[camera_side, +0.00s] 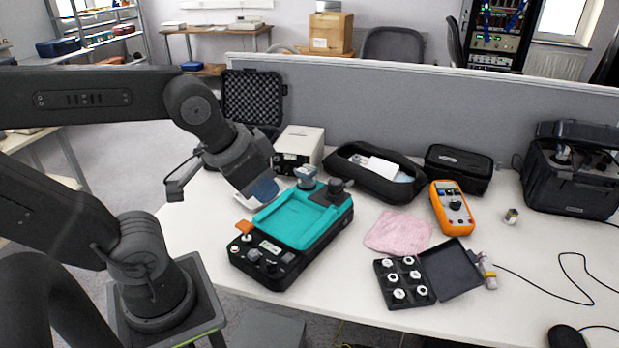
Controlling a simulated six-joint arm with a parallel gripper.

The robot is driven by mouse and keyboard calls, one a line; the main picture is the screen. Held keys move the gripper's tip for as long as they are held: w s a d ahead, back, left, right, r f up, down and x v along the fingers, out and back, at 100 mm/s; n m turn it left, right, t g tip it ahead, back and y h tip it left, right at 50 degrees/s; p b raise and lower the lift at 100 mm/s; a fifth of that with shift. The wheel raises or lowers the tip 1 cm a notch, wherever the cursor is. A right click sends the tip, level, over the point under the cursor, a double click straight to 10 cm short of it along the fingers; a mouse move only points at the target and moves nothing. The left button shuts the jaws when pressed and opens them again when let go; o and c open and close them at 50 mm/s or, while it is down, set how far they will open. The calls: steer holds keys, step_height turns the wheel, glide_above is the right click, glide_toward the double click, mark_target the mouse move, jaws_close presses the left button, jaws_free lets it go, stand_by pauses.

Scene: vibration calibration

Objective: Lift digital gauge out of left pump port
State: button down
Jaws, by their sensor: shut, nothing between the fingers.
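The calibration pump (328,228) is a black case with a teal top tray, standing on the white table. At its back edge are two port fittings. A grey-blue piece, apparently the digital gauge (306,178), stands upright at the left port. A dark knob-like fitting (337,188) is at the right one. My gripper (266,190) is shut and empty, pointing down at the pump's left side. It is left of the gauge and appears apart from it. The gauge's lower end is too small to make out.
Behind the pump are a white box (299,142) and an open black pouch (362,170). To the right lie a pink cloth (398,232), an orange multimeter (452,208) and an open black case of fittings (404,297). A grey partition (420,110) bounds the table's back.

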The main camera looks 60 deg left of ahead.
steer(key=c, duration=1.8)
jaws_free()
steer(key=o, duration=1.5)
steer(key=w+a+r+n+g+y, duration=0.2)
steer(key=w+a+n, duration=0.6)
steer(key=w, duration=0.5)
steer(key=n+g+y, duration=0.2)
steer(key=n+g, duration=0.3)
steer(key=n, duration=0.9)
glide_above(307, 169)
steer(key=w+d, duration=0.1)
steer(key=d, duration=0.4)
step_height(307, 169, down, 14)
steer(key=shift+n, duration=0.3)
steer(key=x, duration=0.9)
steer(key=shift+w+a, duration=0.1)
steer(key=shift+a+x, duration=0.1)
steer(key=shift+x, duration=1.35)
steer(key=shift+a+x, duration=0.15)
steer(key=shift+x, duration=1.25)
